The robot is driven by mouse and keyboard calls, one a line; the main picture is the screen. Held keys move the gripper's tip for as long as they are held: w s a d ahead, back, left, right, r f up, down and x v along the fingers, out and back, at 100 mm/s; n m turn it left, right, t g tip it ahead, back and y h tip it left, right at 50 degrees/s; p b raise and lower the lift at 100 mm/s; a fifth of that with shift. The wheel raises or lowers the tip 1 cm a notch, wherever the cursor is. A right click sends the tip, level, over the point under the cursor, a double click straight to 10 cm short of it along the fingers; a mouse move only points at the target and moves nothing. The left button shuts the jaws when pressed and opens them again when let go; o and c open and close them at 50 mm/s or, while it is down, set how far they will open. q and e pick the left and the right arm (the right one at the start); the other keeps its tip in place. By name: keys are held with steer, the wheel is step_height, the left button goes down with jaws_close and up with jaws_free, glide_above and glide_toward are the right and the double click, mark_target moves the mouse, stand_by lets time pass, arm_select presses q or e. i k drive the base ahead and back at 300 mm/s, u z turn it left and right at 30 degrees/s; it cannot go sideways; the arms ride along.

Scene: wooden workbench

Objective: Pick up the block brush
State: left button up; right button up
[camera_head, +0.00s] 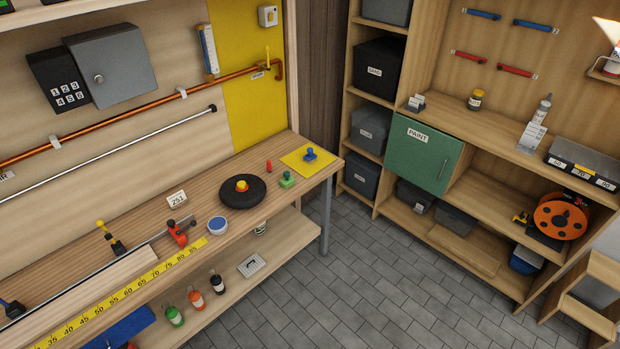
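I cannot pick out the block brush for certain. A flat, pale, block-shaped item (251,265) lies on the lower shelf of the workbench, near its right end. Its shape is too small to tell whether it is the brush. Neither my left nor my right gripper shows in the head view.
The wooden workbench (150,213) carries a black round disc (222,190), a blue-topped tin (217,226) and a yellow ruler strip (128,290). Several small bottles (196,299) stand on its lower shelf. A shelving unit with a green door (421,155) stands right. The tiled floor (330,285) between is clear.

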mark_target(309, 158)
steer(key=u, duration=0.6)
steer(key=k, duration=0.15)
steer(key=z, duration=1.55)
steer(key=i, duration=1.3)
steer(key=u, duration=0.65)
